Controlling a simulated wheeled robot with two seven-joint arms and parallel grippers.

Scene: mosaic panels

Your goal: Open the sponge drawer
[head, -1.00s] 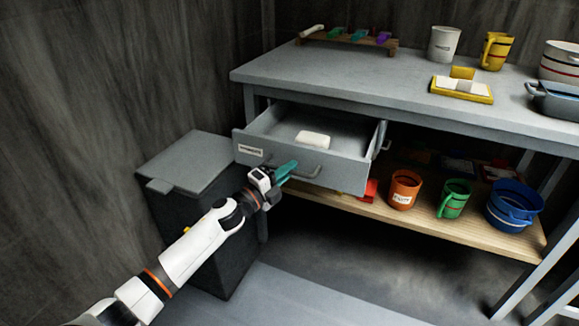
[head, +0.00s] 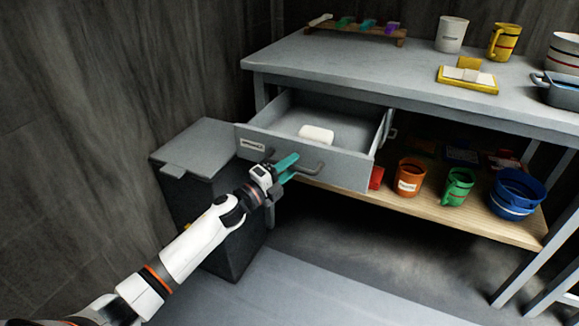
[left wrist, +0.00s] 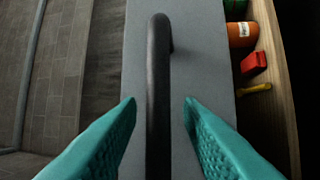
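The grey drawer (head: 330,168) under the table stands pulled out, with a white sponge-like block (head: 316,135) inside and a small white label (head: 252,145) on its front. Its dark bar handle (head: 308,169) is on the front face. My left gripper (head: 288,165) is at the left part of the handle. In the left wrist view, the teal fingers of the left gripper (left wrist: 160,104) are open on either side of the handle (left wrist: 158,75), with a gap on both sides. My right gripper is not in view.
A grey lidded bin (head: 205,150) stands left of the drawer, close to my left arm. The floor in front is clear.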

